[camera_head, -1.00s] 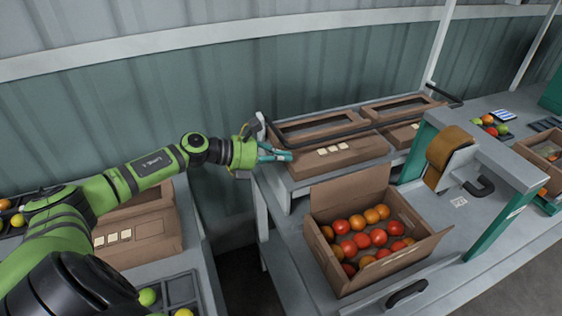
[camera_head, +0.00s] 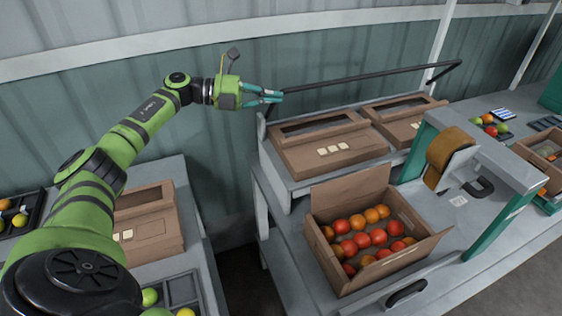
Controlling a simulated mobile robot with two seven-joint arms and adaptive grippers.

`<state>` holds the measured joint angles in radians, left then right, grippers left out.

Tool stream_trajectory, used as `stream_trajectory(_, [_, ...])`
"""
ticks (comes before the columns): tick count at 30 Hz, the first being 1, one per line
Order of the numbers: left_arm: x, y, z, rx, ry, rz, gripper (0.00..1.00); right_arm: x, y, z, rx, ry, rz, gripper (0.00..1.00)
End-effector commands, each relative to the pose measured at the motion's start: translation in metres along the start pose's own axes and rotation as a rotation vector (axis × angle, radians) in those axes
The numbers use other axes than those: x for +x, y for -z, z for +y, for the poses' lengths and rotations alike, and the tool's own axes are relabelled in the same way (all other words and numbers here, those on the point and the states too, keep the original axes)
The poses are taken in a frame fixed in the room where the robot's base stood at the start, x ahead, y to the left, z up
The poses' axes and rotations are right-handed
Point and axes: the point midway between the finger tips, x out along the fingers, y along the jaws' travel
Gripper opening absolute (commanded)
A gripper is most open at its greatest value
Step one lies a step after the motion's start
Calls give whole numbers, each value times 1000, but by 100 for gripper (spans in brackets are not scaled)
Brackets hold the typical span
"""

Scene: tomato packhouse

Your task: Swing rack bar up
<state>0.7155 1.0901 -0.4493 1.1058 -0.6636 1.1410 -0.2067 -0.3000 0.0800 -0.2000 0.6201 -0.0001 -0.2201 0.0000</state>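The rack bar (camera_head: 365,76) is a thin dark bar. It is raised above the closed cartons on the rack, and its right end bends down to a pivot at the rack's back right. My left gripper (camera_head: 276,96), with teal fingers, is at the bar's left end. Its fingertips come together on the bar and appear shut on it; the exact contact is small and partly hidden. The rack (camera_head: 277,181) is a grey raised shelf under the bar. My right gripper is not in view.
Closed cartons (camera_head: 333,163) and (camera_head: 411,132) sit on the rack. An open carton (camera_head: 345,276) of tomatoes stands in front, with a tape dispenser (camera_head: 449,152) on its right. Another carton (camera_head: 160,193) is at left. A corrugated wall (camera_head: 330,50) stands behind; the air above the cartons is free.

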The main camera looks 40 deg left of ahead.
Motion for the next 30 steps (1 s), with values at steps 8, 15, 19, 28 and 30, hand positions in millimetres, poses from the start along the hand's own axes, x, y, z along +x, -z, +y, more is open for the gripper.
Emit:
stream_trajectory(8, [-10,-30,-5,-173,62,-5,0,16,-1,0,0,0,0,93])
stream_trajectory(15, [-15,-45,-7,-256,90,-4,0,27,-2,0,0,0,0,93])
stream_trajectory(19, [-16,-50,-7,-288,99,-2,0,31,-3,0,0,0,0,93])
stream_trajectory(28, [-20,-57,-7,-328,110,-2,0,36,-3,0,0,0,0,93])
stream_trajectory(30, [-20,-58,-6,-332,111,-1,0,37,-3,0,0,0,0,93])
